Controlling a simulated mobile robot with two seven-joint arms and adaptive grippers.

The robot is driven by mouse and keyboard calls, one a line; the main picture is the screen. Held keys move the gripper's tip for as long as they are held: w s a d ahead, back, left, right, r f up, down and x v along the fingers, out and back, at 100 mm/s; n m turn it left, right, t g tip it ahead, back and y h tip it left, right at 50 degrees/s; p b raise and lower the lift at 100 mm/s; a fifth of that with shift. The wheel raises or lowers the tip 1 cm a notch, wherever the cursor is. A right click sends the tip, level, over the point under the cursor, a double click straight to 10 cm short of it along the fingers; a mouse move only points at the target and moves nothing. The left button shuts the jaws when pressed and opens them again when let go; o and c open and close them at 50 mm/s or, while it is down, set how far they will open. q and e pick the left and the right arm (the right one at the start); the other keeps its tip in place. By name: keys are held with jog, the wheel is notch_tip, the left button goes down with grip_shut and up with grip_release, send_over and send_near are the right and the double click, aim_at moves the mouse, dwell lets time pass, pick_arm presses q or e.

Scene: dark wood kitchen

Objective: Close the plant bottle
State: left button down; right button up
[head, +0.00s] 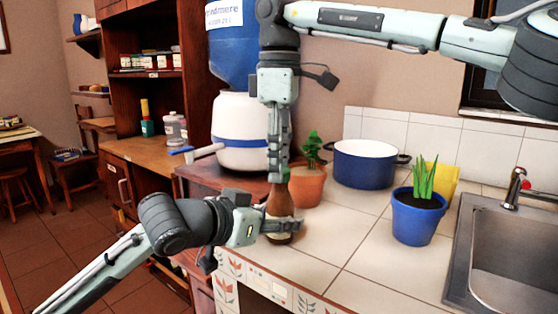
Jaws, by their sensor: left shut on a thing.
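The brown bottle (280,203) stands upright near the front left edge of the tiled counter. My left gripper (290,228) comes in from the left and is shut on the bottle's lower part. My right gripper (278,176) points straight down from above, with its fingertips at the bottle's top. The fingers look close together, but they hide the bottle's mouth. I cannot make out a cap, or tell whether the fingers hold one.
A terracotta pot with a plant (308,186) stands close behind the bottle. A blue pot (365,168), a blue planter (416,218), a yellow planter (442,178) and a sink (515,250) lie to the right. A water dispenser (240,130) stands behind left. The front middle counter is clear.

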jog(key=shift+o, duration=1.3)
notch_tip(320, 180, up, 12)
pick_arm(q)
jog(key=c, duration=0.8)
grip_release()
jog(key=shift+o, duration=0.2)
